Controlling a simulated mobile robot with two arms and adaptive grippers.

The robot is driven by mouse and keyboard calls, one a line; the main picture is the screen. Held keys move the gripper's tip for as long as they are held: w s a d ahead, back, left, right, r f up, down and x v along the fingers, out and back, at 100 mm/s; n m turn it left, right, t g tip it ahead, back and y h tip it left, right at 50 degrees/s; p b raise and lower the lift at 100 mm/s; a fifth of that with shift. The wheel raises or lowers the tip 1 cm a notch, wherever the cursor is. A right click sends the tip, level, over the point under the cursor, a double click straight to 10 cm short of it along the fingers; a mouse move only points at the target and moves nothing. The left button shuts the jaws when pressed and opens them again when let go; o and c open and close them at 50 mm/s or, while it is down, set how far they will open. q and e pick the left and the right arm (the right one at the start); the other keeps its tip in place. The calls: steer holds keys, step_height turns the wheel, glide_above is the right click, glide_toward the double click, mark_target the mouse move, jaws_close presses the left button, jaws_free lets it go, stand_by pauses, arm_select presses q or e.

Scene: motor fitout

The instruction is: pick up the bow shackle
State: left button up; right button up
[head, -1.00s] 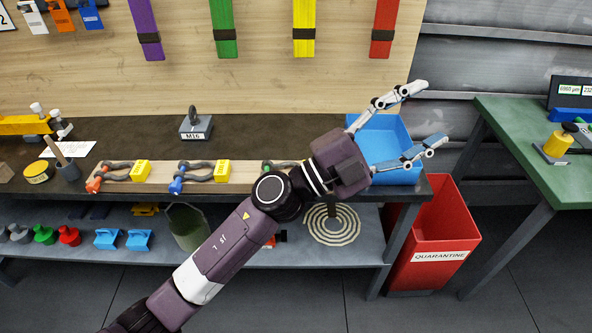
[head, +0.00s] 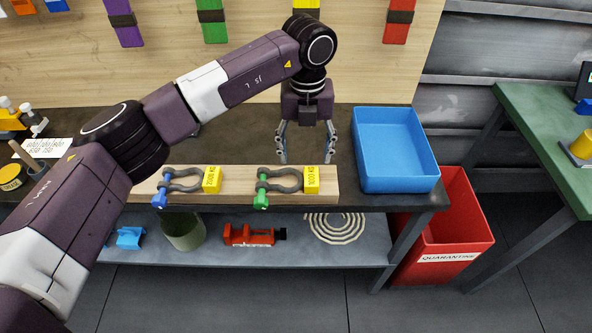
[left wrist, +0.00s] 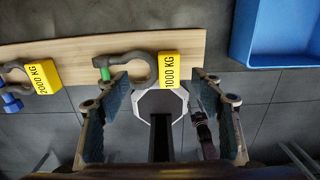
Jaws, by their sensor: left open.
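A grey bow shackle with a green pin (head: 279,181) lies on a wooden board (head: 228,194) on the bench, with a yellow 1000 KG tag (head: 311,180) at its right end. A second shackle with a blue pin (head: 180,181) lies to its left on the board, with its own yellow tag (head: 211,180), reading 2000 KG in the left wrist view. My left gripper (head: 305,152) is open and empty, pointing down just behind the green-pin shackle. In the left wrist view that shackle (left wrist: 137,61) shows ahead of the spread fingers. My right gripper is not in view.
A blue tray (head: 432,183) stands right of my left gripper on the bench. A red quarantine bin (head: 461,225) is below it on the floor. My left arm covers the bench's left part. The shelf below holds a red vise-like tool (head: 248,236) and a coil (head: 335,226).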

mark_target(307, 175)
arm_select(q)
steer(key=shift+s+d+f+p, duration=0.15)
steer(key=shift+s+f+p, duration=0.4)
steer(key=shift+f, duration=0.2)
steer(key=shift+s+f+p, duration=0.15)
steer(key=shift+f+p, duration=0.3)
steer(key=shift+f, duration=0.25)
steer(key=f, duration=0.2)
steer(key=shift+w+d+f+p, duration=0.1)
steer(key=shift+w+f+p, duration=0.1)
steer(key=shift+f+p, duration=0.15)
steer(key=shift+f, duration=0.3)
steer(key=c, duration=0.8)
steer(key=shift+c, duration=2.6)
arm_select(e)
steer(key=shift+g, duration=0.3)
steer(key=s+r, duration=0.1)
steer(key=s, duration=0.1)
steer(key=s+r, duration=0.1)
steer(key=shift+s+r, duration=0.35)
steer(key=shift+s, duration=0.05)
